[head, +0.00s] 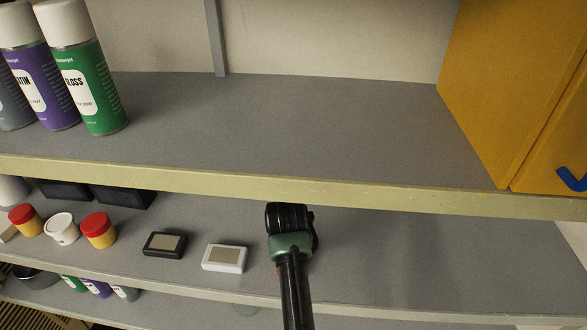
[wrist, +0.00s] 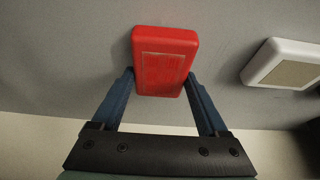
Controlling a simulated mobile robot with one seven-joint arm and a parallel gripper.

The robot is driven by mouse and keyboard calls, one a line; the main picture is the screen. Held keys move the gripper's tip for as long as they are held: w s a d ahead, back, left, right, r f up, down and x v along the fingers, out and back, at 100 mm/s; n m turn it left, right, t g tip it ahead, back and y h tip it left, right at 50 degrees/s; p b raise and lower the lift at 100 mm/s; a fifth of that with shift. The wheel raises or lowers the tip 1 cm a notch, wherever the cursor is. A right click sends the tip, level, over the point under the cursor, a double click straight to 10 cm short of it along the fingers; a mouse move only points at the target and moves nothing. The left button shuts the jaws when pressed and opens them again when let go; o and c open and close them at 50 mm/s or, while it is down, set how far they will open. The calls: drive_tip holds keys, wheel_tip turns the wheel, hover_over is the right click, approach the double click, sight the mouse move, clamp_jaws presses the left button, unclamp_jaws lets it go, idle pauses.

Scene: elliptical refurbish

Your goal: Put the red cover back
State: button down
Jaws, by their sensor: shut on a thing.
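The red cover (wrist: 165,60) is a rounded box-like piece with a faint rectangular panel. It sits between the two blue fingers of my gripper (wrist: 160,84) in the wrist view, which are shut on its sides near the lower end. Whether it touches the grey shelf or is just above it I cannot tell.
A white box with a beige panel (head: 224,258) lies left of my wrist; it also shows at right in the wrist view (wrist: 288,66). A black box (head: 165,244) and small jars (head: 98,230) stand further left. The upper shelf edge (head: 200,180) runs close above. Shelf right of my wrist is clear.

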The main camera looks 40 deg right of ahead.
drive_tip(key=shift+f, duration=0.2)
unclamp_jaws()
drive_tip(key=shift+a+r+b, duration=0.1)
drive_tip(key=shift+r+b, duration=0.4)
drive_tip(key=shift+b, duration=0.15)
drive_tip(key=s+a+b, duration=0.4)
drive_tip(key=s+a, duration=0.4)
drive_tip(key=a, duration=0.1)
drive_tip(key=shift+a+r, duration=0.15)
drive_tip(key=shift+r, duration=0.1)
